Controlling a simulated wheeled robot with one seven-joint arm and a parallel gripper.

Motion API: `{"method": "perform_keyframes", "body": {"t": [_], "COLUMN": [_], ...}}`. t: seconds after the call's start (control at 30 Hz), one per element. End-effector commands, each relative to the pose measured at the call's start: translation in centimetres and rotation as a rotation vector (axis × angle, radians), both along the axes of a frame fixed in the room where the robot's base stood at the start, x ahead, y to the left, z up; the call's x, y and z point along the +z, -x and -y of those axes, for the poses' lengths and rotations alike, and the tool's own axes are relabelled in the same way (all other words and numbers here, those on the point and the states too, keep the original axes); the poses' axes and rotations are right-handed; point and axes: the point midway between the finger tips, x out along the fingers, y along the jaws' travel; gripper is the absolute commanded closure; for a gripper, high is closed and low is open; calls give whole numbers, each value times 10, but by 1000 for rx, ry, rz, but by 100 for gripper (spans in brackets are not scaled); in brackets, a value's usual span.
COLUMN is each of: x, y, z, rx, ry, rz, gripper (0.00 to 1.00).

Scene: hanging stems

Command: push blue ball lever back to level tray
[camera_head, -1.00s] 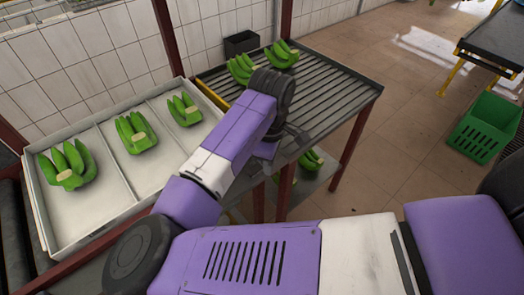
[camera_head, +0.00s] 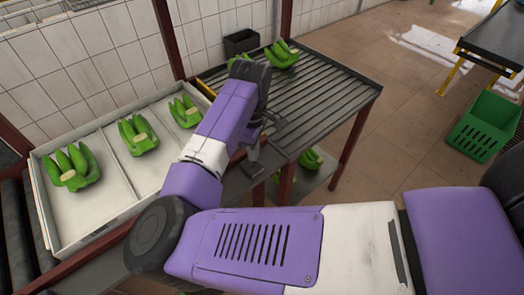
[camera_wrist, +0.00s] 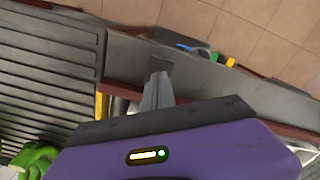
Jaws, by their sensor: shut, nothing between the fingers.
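The pale tray (camera_head: 98,208) stands at the left in the head view, with green banana bunches (camera_head: 72,168) in its compartments. I cannot tell whether it is level. My gripper (camera_head: 253,168) points down near the front left corner of the slatted table, to the right of the tray. In the wrist view my gripper (camera_wrist: 158,66) is shut and empty. A small blue thing (camera_wrist: 188,47), perhaps the blue ball of the lever, lies beyond the fingertips to the right, apart from them. The head view does not show it; my arm covers part of that area.
The slatted table (camera_head: 325,95) carries a banana bunch (camera_head: 281,55). Beside the blue thing are small green (camera_wrist: 213,56) and yellow (camera_wrist: 230,62) things. More bananas lie on a lower shelf. A green crate (camera_head: 482,128) stands on the open floor at the right.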

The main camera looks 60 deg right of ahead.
Motion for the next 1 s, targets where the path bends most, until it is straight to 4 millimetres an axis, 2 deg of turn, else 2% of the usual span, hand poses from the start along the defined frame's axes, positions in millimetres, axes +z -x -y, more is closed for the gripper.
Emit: {"method": "perform_keyframes", "body": {"t": [0.23,0.7,1.0], "x": [1,3,33], "y": [-17,-4,-3], "z": [4,0,1], "rx": [3,2,0], "ry": [0,0,1], "rz": [4,3,1], "gripper": [100,100,100]}}
